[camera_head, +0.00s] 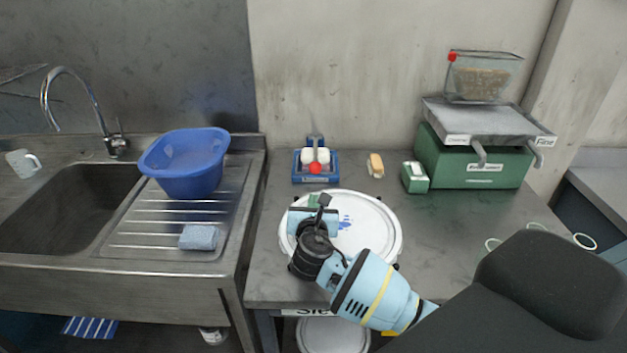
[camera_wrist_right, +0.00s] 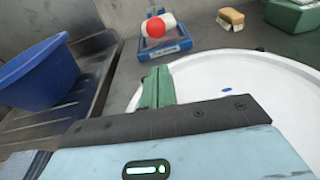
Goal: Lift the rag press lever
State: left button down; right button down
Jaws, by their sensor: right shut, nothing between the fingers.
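The rag press (camera_head: 301,178) is a small blue frame with white rolls near the wall on the grey counter. Its lever ends in a red ball (camera_head: 316,168), which hangs low at the front of the rolls. In the right wrist view the press (camera_wrist_right: 172,46) stands beyond my fingers, with the red ball (camera_wrist_right: 155,27) facing me. My right gripper (camera_head: 314,200) has green fingers, shut and empty. It is over the white round lid, in front of the press and apart from it. My left gripper is not in view.
The white lid (camera_head: 375,235) with a blue smear lies under my right arm. A wooden brush (camera_head: 376,165) and a small green box (camera_head: 415,178) stand right of the press, then a green machine (camera_head: 455,160). A blue tub (camera_head: 185,165) and sponge (camera_head: 199,237) are on the drainer.

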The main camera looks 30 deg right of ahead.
jog(key=shift+s, duration=0.1)
jog(key=x, duration=0.8)
jog(key=shift+x, duration=1)
